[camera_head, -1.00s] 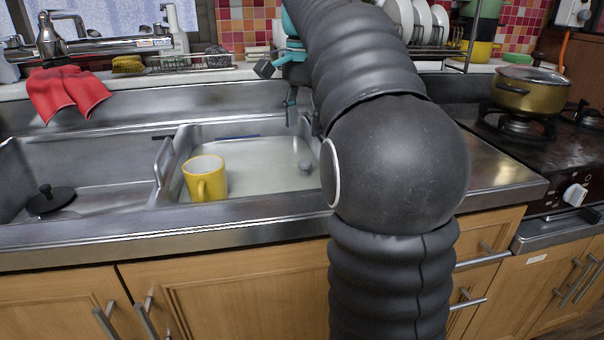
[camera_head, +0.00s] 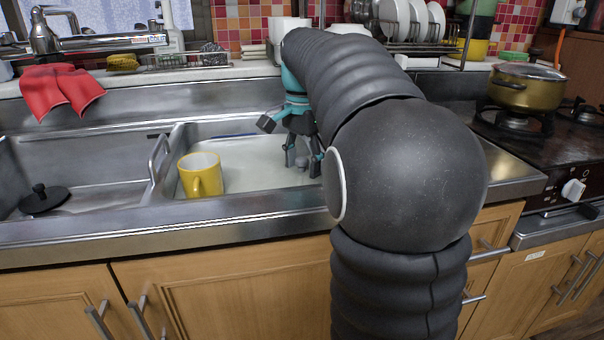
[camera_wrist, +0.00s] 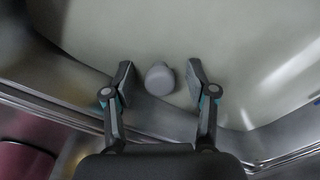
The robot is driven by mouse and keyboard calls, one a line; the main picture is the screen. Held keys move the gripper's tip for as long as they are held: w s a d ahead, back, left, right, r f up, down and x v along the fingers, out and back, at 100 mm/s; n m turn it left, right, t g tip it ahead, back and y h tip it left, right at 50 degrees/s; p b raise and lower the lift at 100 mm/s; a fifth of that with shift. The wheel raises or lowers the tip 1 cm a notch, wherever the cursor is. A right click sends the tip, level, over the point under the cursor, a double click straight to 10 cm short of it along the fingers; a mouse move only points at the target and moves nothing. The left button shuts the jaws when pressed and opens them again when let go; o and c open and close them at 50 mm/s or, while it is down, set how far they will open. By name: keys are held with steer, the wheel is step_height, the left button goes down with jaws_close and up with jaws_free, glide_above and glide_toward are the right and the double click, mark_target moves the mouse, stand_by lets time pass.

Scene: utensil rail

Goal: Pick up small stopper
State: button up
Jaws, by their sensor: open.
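The small stopper is a grey rounded knob (camera_wrist: 159,79) on the pale floor of the right sink basin, seen in the wrist view. In the head view the stopper (camera_head: 302,163) shows in part between my fingers. My gripper (camera_wrist: 159,82) is open, with one finger on each side of the stopper and a gap on both sides. In the head view my gripper (camera_head: 304,163) points down into the basin at its right part. Whether the fingertips touch the basin floor I cannot tell.
A yellow mug (camera_head: 200,175) stands in the same basin, left of my gripper. A black lid-like disc (camera_head: 46,200) lies in the left basin. The basin's metal wall (camera_wrist: 75,105) runs close to my fingers.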

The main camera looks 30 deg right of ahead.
mark_target(303, 157)
steer(key=shift+c, duration=0.3)
steer(key=c, duration=1)
step_height(303, 157, up, 10)
steer(key=shift+f+p, duration=0.15)
steer(key=shift+p, duration=0.5)
steer(key=shift+r, duration=0.2)
